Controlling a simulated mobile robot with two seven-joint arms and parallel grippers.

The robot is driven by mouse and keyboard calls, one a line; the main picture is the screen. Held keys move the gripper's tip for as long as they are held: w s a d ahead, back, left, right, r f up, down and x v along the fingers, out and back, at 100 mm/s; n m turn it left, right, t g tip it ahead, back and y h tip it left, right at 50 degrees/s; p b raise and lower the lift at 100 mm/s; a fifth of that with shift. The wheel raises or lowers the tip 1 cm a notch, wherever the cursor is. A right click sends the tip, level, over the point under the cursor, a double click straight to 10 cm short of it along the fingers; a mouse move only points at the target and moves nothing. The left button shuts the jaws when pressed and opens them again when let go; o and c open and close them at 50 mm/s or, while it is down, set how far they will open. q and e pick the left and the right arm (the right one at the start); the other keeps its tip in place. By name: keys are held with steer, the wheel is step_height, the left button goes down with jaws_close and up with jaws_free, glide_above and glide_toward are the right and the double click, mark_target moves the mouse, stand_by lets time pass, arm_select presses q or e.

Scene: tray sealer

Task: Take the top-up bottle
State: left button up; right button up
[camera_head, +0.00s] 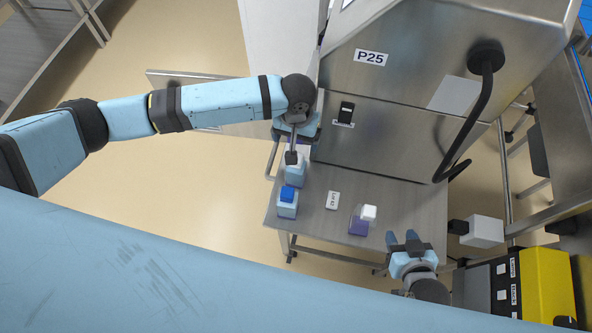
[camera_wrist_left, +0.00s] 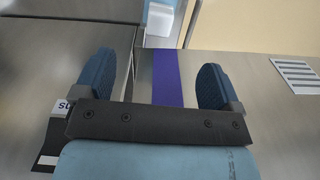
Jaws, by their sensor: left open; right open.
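Small bottles stand on a metal table; I cannot tell which is the top-up bottle. One is pale blue with a blue cap (camera_head: 288,195). A similar pale blue one (camera_head: 295,175) stands behind it, its top partly hidden by my left arm's end. A purple bottle with a white cap (camera_head: 360,222) stands to the right. My left gripper (camera_head: 297,137) is open above the table's back left part; in the left wrist view (camera_wrist_left: 155,78) its fingers are apart with nothing held. My right gripper (camera_head: 402,240) is open and empty, right of the purple bottle.
A white lot card (camera_head: 332,200) lies between the bottles on the table (camera_head: 395,200). The steel machine marked P25 (camera_head: 415,140) stands behind, with a hanging black hose (camera_head: 486,110). A purple strip (camera_wrist_left: 168,78) shows between my left fingers. A yellow and black unit (camera_head: 540,280) is at right.

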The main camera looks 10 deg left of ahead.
mark_target(296, 171)
arm_select(q)
step_height(296, 171, down, 13)
steer(key=shift+r+p, duration=0.1)
steer(key=shift+p, duration=0.4)
steer(key=c, duration=1.4)
steer(key=shift+c, duration=0.7)
steer(key=shift+r, duration=0.1)
